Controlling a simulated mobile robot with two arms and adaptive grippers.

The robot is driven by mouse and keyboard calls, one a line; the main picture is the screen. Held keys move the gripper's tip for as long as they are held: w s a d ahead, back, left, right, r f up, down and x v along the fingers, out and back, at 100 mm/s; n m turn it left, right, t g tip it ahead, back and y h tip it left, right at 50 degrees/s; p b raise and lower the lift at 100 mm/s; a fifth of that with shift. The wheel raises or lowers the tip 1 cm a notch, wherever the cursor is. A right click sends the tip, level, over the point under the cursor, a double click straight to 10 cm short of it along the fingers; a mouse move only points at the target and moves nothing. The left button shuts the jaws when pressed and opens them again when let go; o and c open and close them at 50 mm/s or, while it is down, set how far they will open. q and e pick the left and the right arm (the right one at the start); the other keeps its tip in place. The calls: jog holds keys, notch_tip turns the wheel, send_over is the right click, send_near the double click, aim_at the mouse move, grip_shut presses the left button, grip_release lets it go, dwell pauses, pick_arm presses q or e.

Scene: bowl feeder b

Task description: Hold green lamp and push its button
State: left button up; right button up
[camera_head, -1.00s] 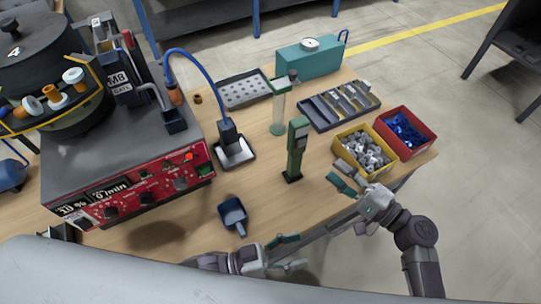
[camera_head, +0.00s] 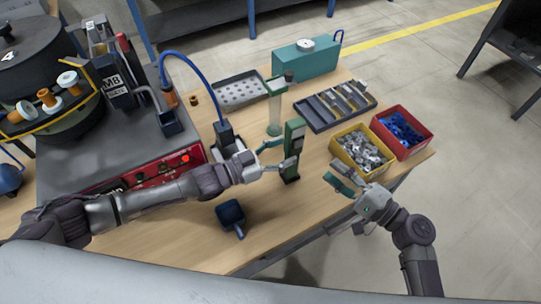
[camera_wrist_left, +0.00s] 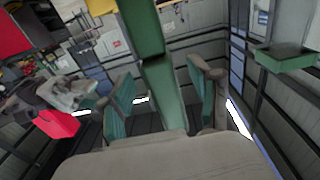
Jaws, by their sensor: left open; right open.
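The green lamp (camera_head: 293,142) stands upright on the wooden table, a slim green body on a dark base. My left gripper (camera_head: 271,156) is open at the lamp's left side, its fingers pointing at the body. In the left wrist view the lamp's green body (camera_wrist_left: 158,75) rises between the two open green-padded fingers (camera_wrist_left: 160,95); contact cannot be told. The lamp's button cannot be made out. My right gripper (camera_head: 349,179) is open and empty at the table's front right edge, right of the lamp and apart from it.
A clear tube with a green top (camera_head: 275,112) stands just behind the lamp. A yellow bin (camera_head: 345,162) and a red bin (camera_head: 428,141) sit to the right. A blue scoop (camera_head: 231,215) lies in front. A divided dark tray (camera_head: 312,122) and a teal box (camera_head: 310,62) are behind.

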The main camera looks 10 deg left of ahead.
aim_at(285, 151)
pick_arm(q)
jog(key=shift+x, duration=1.75)
grip_shut()
jog(key=c, duration=0.7)
grip_release()
grip_shut()
pick_arm(e)
grip_shut()
